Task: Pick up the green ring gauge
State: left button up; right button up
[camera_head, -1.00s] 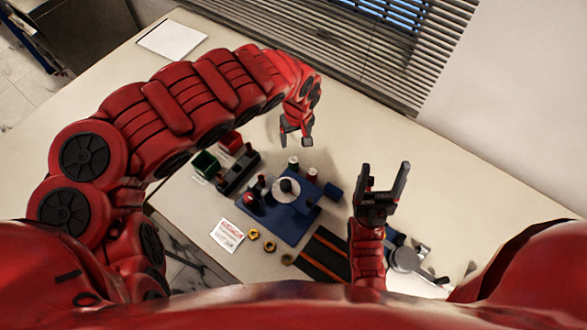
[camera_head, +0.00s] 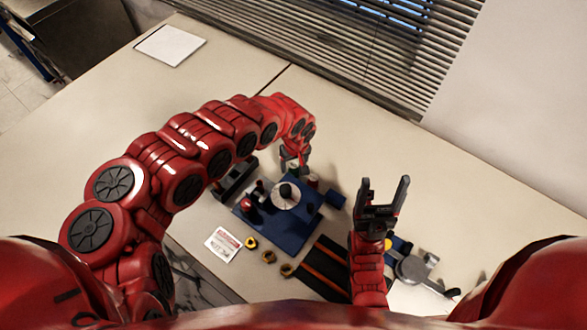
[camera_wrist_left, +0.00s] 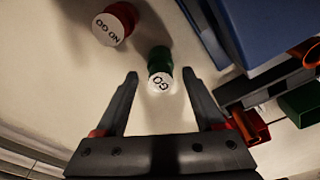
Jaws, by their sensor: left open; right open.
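The green ring gauge (camera_wrist_left: 161,63) has a white end face marked GO. In the left wrist view it is just beyond the fingertips, centred in the gap between them. My left gripper (camera_wrist_left: 160,75) is open and empty; in the head view it points down at the back edge of the blue fixture (camera_head: 262,228) and largely hides the green gauge. A red gauge (camera_wrist_left: 115,22) marked NO GO is close by, up and left in the wrist view; it also shows in the head view (camera_head: 313,181). My right gripper (camera_head: 384,186) is open, empty and raised, right of the fixture.
A round white dial (camera_head: 286,197) is on the blue fixture. A white label card (camera_head: 223,244) and several brass nuts (camera_head: 268,257) are in front. A black mat with orange stripes (camera_head: 325,268) is at right.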

pick_arm(q)
jog(key=shift+a+f, duration=0.1)
jog(key=shift+f, duration=0.35)
grip_shut()
jog(key=shift+r, duration=0.1)
